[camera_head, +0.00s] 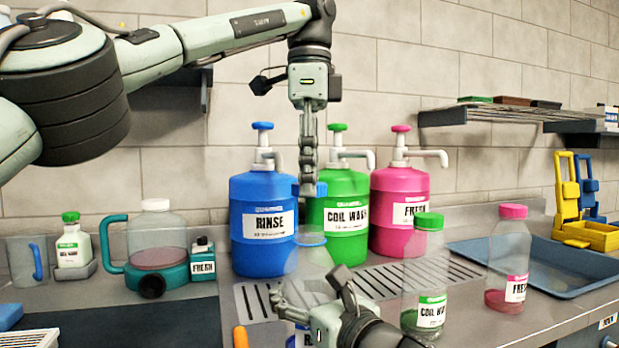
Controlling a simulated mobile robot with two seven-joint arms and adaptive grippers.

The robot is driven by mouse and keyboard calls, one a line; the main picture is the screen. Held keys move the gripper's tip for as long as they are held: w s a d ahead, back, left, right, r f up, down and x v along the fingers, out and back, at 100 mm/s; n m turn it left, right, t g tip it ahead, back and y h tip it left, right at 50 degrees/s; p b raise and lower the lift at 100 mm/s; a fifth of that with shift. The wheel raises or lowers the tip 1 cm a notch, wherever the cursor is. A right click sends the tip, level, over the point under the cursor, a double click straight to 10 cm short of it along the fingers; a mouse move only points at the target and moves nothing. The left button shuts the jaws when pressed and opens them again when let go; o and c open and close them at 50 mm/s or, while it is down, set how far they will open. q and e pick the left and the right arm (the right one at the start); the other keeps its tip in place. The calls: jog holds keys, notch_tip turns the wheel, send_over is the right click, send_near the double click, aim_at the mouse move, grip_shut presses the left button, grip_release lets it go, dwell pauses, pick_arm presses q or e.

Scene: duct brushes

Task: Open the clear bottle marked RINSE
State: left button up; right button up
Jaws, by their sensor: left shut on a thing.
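The clear RINSE bottle (306,262) stands on the counter in front of the pump jugs, its label mostly hidden behind my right gripper. Its bluish neck (311,238) shows with no cap on it. My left gripper (309,188) points straight down above the bottle and is shut on a blue cap (322,189), which is apart from the neck with a clear gap. My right gripper (312,300) comes from below, its fingers on either side of the bottle's lower body, and looks shut on it.
Blue RINSE (262,254), green COIL WASH (346,247) and pink FRESH (392,242) pump jugs stand close behind. Clear bottles with green (428,287) and pink (509,262) caps stand to the right. A blue tray (575,277) lies beyond them.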

jog(key=o, duration=0.4)
jog(key=shift+s, duration=0.1)
jog(key=v, duration=1.2)
